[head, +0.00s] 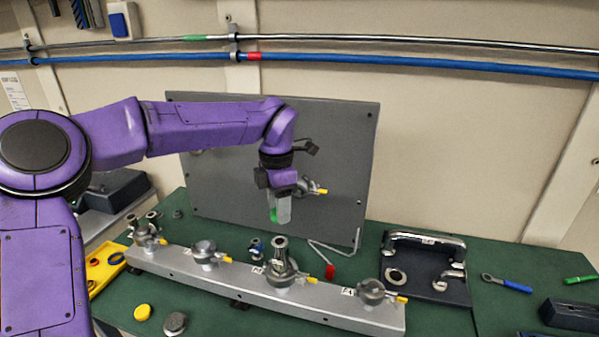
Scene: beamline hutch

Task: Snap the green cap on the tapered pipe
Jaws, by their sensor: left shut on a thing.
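My left gripper (279,208) points down in front of the grey upright panel and is shut on the green cap (273,214). Only a green strip of the cap shows; the fingers hide the rest. The cap is in the air, above and apart from the fittings on the silver rail (330,307). A tall metal fitting (281,250) that narrows upward stands on the rail, below the gripper. It looks like the tapered pipe, but I cannot be sure. My right gripper is not in view.
Other rail fittings with yellow levers stand at left (147,236) and right (371,291). The grey panel (340,150) stands behind, with a fitting (303,187) near my gripper. A dark tray (432,285) with a metal handle lies right. A red-ended hex key (329,271) lies behind the rail.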

